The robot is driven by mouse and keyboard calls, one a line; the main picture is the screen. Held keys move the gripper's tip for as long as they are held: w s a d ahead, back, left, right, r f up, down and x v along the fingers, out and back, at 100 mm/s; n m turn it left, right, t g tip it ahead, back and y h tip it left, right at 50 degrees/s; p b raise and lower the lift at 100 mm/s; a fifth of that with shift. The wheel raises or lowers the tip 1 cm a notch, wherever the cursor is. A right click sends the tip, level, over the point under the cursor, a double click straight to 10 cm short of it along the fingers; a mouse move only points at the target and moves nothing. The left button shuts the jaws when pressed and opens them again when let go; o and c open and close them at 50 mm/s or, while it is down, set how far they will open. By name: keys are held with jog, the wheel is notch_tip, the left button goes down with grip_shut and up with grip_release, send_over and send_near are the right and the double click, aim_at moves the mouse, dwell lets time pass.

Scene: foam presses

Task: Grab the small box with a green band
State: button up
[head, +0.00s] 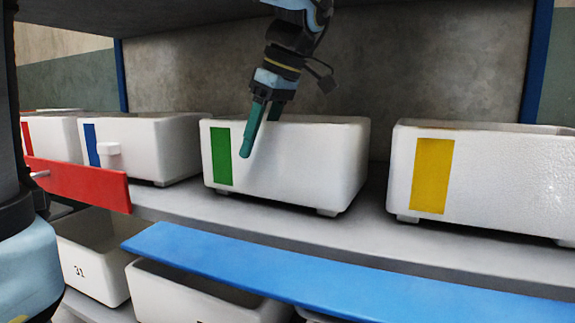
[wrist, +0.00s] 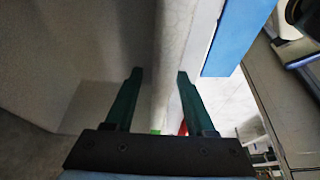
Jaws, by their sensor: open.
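The small white box with a green band (head: 290,160) stands on the grey shelf in the middle of the head view. Its green band (head: 222,157) is on the left part of the front face. My gripper (head: 258,135) points down at the box's front rim, open. One finger is in front of the front wall, the other goes behind the rim into the box. In the wrist view my gripper (wrist: 159,72) has the pale box wall (wrist: 172,50) between its fingers, with gaps visible. A bit of green shows near the gripper's base.
A white box with a yellow band (head: 480,175) stands to the right, and one with a blue band (head: 150,145) to the left. A red bar (head: 80,184) and a blue bar (head: 300,275) run along the front. More white bins (head: 95,255) sit below.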

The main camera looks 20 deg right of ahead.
jog(key=shift+f, duration=0.2)
dwell(0.5)
grip_shut()
dwell(0.4)
dwell(1.0)
